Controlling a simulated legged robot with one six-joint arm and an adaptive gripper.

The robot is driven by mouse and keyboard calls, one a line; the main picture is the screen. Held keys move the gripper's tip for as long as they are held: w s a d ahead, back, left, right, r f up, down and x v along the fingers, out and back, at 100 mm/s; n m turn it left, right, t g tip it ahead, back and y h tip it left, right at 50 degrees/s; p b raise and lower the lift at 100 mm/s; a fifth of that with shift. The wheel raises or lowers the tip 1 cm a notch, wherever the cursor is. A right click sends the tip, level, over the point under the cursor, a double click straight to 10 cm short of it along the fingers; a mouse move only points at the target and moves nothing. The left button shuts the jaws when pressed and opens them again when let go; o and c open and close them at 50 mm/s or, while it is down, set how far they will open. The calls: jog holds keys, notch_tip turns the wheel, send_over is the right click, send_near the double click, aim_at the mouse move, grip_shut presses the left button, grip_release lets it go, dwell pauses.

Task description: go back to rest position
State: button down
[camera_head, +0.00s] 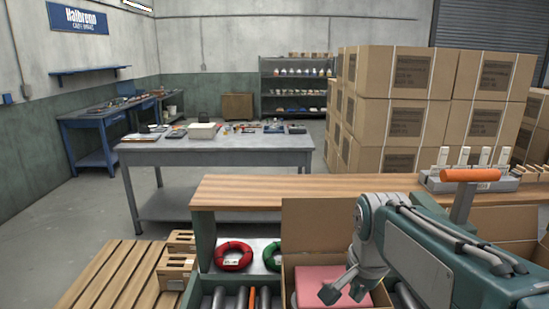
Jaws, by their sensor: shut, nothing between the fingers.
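My gripper (342,291) is shut and empty. It points down at the lower middle right, over an open cardboard box (291,262). A pink sheet or block (318,277) lies in that box, behind and below my gripper; I cannot tell if they touch. A red ring-shaped spool (233,256) with a pale label lies on a light surface left of the box. A green ring-shaped spool (271,257) lies beside it, partly hidden by the box.
A wooden bench top (290,189) runs behind the box, with a grey tray (472,183) at its right. Rollers (240,298) lie in front of the spools. A wooden pallet (110,278) is at left. Stacked cartons (400,100) and a grey table (215,152) stand behind.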

jog(key=s+f+n+t, duration=0.2)
jog(key=s+n+t, duration=0.1)
jog(key=s+n, duration=0.7)
jog(key=s, duration=0.3)
jog(key=shift+s, duration=0.4)
